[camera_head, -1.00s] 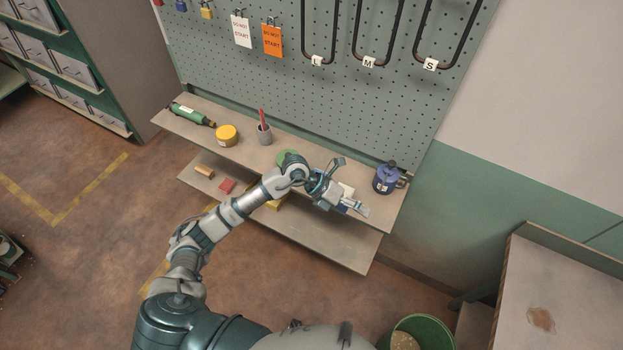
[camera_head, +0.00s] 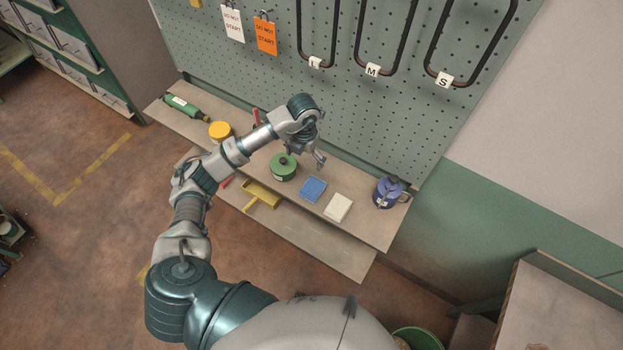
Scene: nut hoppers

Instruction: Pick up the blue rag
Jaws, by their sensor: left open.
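The blue rag (camera_head: 313,189) lies flat and folded on the upper shelf, between a green round container and a pale folded cloth. My left gripper (camera_head: 320,162) is open and empty. It hangs above the back part of the shelf, near the pegboard, just behind the blue rag in the picture and apart from it. The rag is fully in view. My right gripper is not in view.
On the upper shelf (camera_head: 372,228) stand the green container (camera_head: 284,167), the pale cloth (camera_head: 338,207), a blue jug (camera_head: 389,191), a yellow tin (camera_head: 220,131) and a green bottle (camera_head: 182,105). A yellow scoop (camera_head: 261,195) lies lower. The pegboard (camera_head: 400,120) rises behind.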

